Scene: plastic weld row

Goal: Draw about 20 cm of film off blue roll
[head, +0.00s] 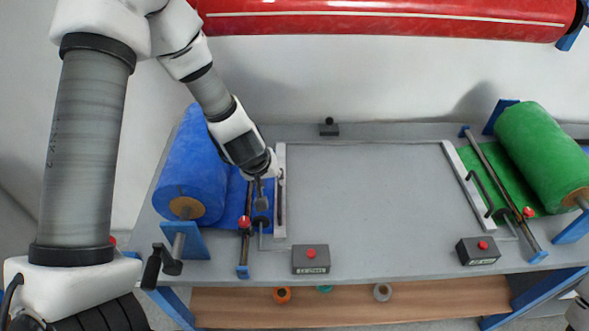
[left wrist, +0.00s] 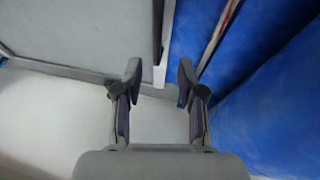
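The blue roll (head: 190,160) lies on its stand at the left end of the table, and its blue film (head: 233,205) runs right under a thin bar with a red knob (head: 245,222). The film's free end is hard to make out. My left gripper (head: 262,203) points down just right of that bar, by the left pale strip (head: 280,220). In the left wrist view my left gripper (left wrist: 160,82) has its fingers apart with nothing clearly between them; the blue roll (left wrist: 285,105) is at the right. My right gripper is out of view.
A green roll (head: 545,155) with its own film and bar stands at the right end. Two grey boxes with red buttons (head: 311,260) (head: 478,251) sit at the front edge. The middle of the table (head: 365,200) is clear. A red roll (head: 390,18) hangs above the back.

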